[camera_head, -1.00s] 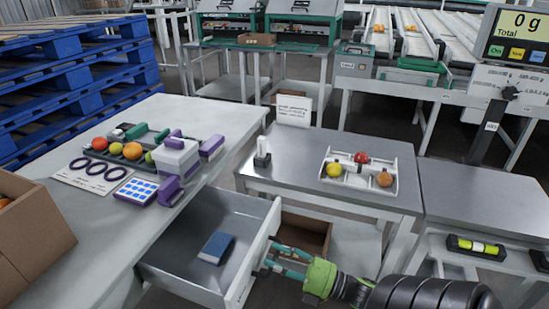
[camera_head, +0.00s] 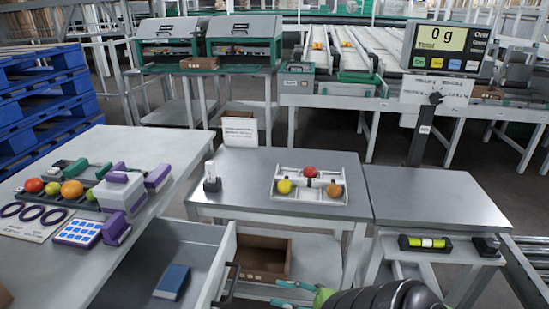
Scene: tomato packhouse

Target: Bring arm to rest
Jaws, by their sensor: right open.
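My right gripper (camera_head: 280,293) is at the bottom edge, with teal fingers, a green body and a black ribbed arm behind it. Its fingers point left, stand apart and hold nothing. The open drawer (camera_head: 209,285) is left of the gripper, pulled out from the left table. Its dark handle (camera_head: 231,283) is a short way left of the fingertips, with a gap between. A blue book (camera_head: 172,281) lies in the drawer. My left gripper is not in view.
The left table (camera_head: 150,148) bears fruit, purple-lidded boxes and cards. The middle table (camera_head: 240,165) bears a divided white tray (camera_head: 309,197) with three fruits. A cardboard box (camera_head: 264,262) sits beneath it. A scale display (camera_head: 445,43) reads 0 g. The right table (camera_head: 435,195) is bare on top.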

